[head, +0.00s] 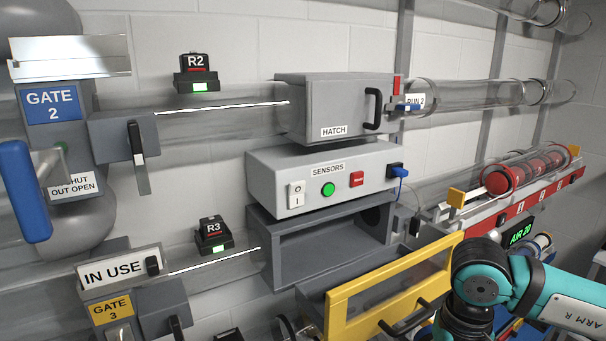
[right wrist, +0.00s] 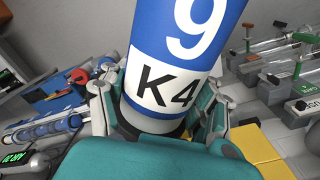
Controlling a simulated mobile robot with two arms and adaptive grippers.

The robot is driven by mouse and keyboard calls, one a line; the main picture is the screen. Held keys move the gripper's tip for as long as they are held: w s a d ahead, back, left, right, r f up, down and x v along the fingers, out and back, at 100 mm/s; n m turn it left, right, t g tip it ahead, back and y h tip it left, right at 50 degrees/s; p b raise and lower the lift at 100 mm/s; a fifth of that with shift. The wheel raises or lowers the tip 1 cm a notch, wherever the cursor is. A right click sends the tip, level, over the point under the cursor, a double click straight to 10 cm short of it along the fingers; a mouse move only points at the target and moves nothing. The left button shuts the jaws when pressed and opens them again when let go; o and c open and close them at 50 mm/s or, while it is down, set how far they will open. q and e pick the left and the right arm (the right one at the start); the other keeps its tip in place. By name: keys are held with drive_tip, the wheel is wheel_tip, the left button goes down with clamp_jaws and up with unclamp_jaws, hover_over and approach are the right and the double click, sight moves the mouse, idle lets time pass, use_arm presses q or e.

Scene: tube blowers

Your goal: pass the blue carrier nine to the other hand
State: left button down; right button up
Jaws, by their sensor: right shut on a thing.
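The blue carrier nine (right wrist: 185,50) fills the middle of the right wrist view. It is a blue cylinder with a white 9 and a white band marked K4. My right gripper (right wrist: 160,125) is shut on it near its lower end, with fingers on both sides. The carrier's top runs out of that view. In the head view only my right arm's teal links show at the lower right; the right gripper and the carrier are not visible there. My left gripper is in neither view.
In the head view an open yellow-framed door (head: 395,290) stands close to my right arm. Behind it are a grey open box (head: 290,255), a sensors box (head: 325,180) and a hatch box (head: 335,105).

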drive_tip(key=a, duration=0.1)
drive_tip(key=s+a+n, duration=0.1)
drive_tip(key=a, duration=0.1)
drive_tip(key=shift+a+f, duration=0.1)
drive_tip(key=shift+f, duration=0.05)
wheel_tip(320, 180, down, 7)
drive_tip(key=b, duration=0.7)
drive_tip(key=shift+w, duration=0.15)
